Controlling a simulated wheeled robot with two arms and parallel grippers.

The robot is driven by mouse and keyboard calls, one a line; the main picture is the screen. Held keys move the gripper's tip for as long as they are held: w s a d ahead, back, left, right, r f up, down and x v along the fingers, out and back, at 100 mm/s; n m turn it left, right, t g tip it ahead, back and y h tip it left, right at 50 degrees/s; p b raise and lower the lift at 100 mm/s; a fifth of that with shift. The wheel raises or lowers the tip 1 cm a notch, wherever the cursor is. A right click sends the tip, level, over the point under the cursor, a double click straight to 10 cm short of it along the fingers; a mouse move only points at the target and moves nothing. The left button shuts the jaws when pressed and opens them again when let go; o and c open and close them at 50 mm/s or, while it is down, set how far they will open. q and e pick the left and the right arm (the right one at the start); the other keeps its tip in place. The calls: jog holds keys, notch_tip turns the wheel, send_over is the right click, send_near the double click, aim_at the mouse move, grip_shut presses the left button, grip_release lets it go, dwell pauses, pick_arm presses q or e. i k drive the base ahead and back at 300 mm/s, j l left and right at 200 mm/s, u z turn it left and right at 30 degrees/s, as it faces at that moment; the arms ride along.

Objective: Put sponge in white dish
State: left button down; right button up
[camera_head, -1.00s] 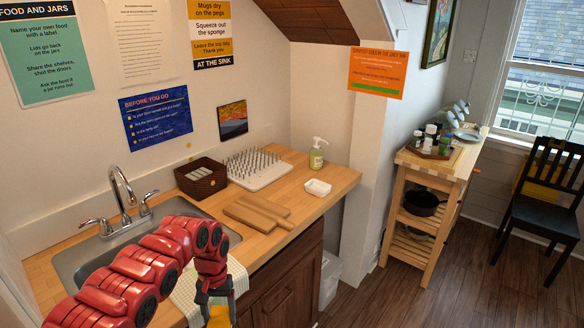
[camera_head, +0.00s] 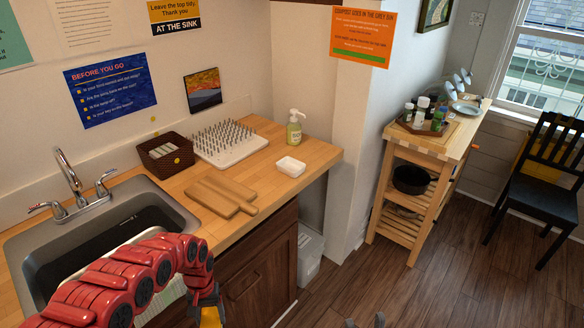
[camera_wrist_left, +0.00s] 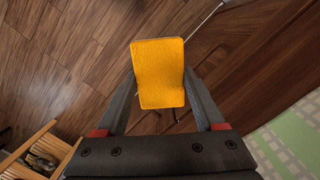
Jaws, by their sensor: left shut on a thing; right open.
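A yellow-orange sponge (camera_wrist_left: 158,72) is held between the two fingers of my left gripper (camera_wrist_left: 160,92) in the left wrist view, above the floor beside the brown cabinet. In the head view my red left arm comes in from the lower left, and its wrist end is cut off by the bottom edge. The small white dish (camera_head: 290,166) stands on the wooden counter near its right end, up and to the right of my left arm. It looks empty. The dark fingertips of my right gripper (camera_head: 365,321) show apart at the bottom edge, right of the cabinet.
On the counter (camera_head: 258,190) are wooden boards (camera_head: 221,196), a dark basket (camera_head: 166,153), a white pegged rack (camera_head: 228,144) and a soap bottle (camera_head: 295,128) behind the dish. The sink (camera_head: 108,224) is at left. A wooden cart (camera_head: 408,205) and a black chair (camera_head: 541,190) stand at right.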

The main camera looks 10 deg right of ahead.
aim_at(291, 170)
jog(key=i+l+u, duration=0.1)
jog(key=l, duration=0.35)
jog(key=i+l+u, duration=0.15)
jog(key=l, duration=0.35)
jog(key=i+l+u, duration=0.1)
jog(key=i+l, duration=0.15)
jog(key=l, duration=0.25)
jog(key=i+l+u, duration=0.15)
jog(key=l, duration=0.35)
jog(key=l+u, duration=0.1)
jog(key=l, duration=0.45)
jog(key=i+l+u, duration=0.15)
jog(key=l, duration=0.35)
